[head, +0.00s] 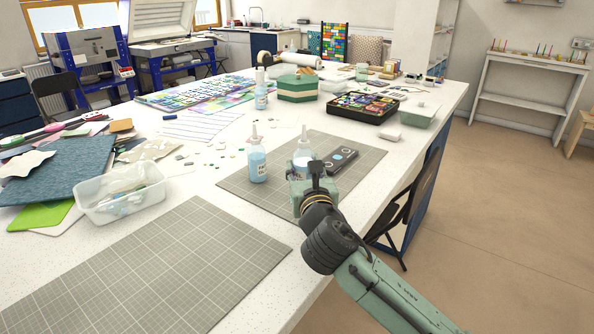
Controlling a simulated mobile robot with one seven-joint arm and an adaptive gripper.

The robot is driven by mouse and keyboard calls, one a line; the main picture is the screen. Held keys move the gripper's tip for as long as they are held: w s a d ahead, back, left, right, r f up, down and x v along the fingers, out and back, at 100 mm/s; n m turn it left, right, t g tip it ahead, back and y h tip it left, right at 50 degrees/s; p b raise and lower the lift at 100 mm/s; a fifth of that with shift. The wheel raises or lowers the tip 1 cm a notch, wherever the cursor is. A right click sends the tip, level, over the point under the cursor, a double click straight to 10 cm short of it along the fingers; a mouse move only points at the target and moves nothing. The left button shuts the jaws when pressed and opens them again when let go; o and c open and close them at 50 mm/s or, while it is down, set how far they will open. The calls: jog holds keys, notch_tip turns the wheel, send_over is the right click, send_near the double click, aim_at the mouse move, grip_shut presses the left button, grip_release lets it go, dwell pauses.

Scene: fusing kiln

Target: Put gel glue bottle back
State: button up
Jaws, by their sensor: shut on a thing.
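My gripper (317,172) is over the far grey cutting mat (353,181), near the table's right edge. It is shut on a white bottle (302,157) with a label and pointed nozzle, which stands upright in the picture. The gripper hides part of the bottle, and I cannot tell whether its base touches anything. I cannot read which label says gel glue.
A pale green container (328,192) sits low by my gripper. A dark device (340,159) lies right of the held bottle. A clear tub (121,205) stands left. Farther back are a green box (297,92) and a black tray (362,107). The near mat (150,275) is bare.

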jog(key=shift+w+a, duration=0.7)
jog(key=shift+w, duration=0.05)
jog(key=shift+w+f, duration=0.1)
jog(key=shift+f, duration=0.15)
jog(key=shift+f+p, duration=0.7)
jog(key=shift+f, duration=0.9)
jog(key=shift+f, duration=0.15)
jog(key=o, duration=0.7)
